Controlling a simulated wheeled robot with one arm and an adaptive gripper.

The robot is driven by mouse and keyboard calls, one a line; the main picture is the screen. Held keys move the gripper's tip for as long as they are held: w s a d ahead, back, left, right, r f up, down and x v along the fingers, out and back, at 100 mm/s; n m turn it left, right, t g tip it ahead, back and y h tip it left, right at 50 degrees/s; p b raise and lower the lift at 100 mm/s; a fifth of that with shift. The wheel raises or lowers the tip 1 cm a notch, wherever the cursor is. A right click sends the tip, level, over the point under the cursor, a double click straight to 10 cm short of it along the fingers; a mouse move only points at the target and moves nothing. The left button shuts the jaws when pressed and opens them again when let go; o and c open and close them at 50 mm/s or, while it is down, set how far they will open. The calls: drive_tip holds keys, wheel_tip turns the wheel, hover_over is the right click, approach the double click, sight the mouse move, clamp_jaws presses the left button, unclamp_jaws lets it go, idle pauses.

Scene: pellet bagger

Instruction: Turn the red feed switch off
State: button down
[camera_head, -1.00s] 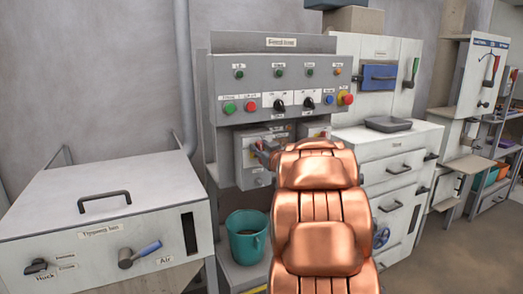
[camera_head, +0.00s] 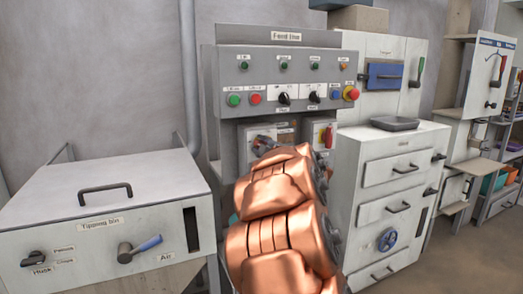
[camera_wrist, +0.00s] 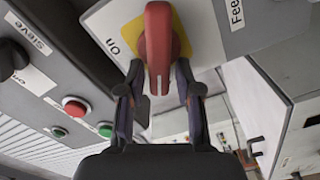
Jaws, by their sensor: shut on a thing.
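In the wrist view a red switch handle (camera_wrist: 158,48) stands upright in the picture on a yellow plate (camera_wrist: 187,45). An "On" label is at its left and a label starting "Fee" is at its right. My gripper (camera_wrist: 159,92) has a finger on each side of the handle's lower end and is shut on it. In the head view my gripper (camera_head: 262,145) is at the left grey box (camera_head: 247,133) under the panel, and my arm hides the held handle there.
A second red handle (camera_head: 327,133) shows on the right box, beside my arm. The overhanging control panel (camera_head: 285,75) with buttons and black knobs is just above. A white bin (camera_head: 105,205) stands left and a drawer cabinet (camera_head: 390,175) right.

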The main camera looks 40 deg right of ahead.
drive_tip(key=n+b, duration=0.1)
drive_tip(key=f+n, duration=0.1)
drive_tip(key=n, duration=0.1)
drive_tip(key=shift+b, duration=0.35)
drive_tip(key=shift+n+b, duration=0.45)
drive_tip(key=shift+n, duration=0.55)
drive_tip(key=c, duration=1)
unclamp_jaws()
drive_tip(key=shift+c, duration=0.2)
drive_tip(key=v, duration=1.2)
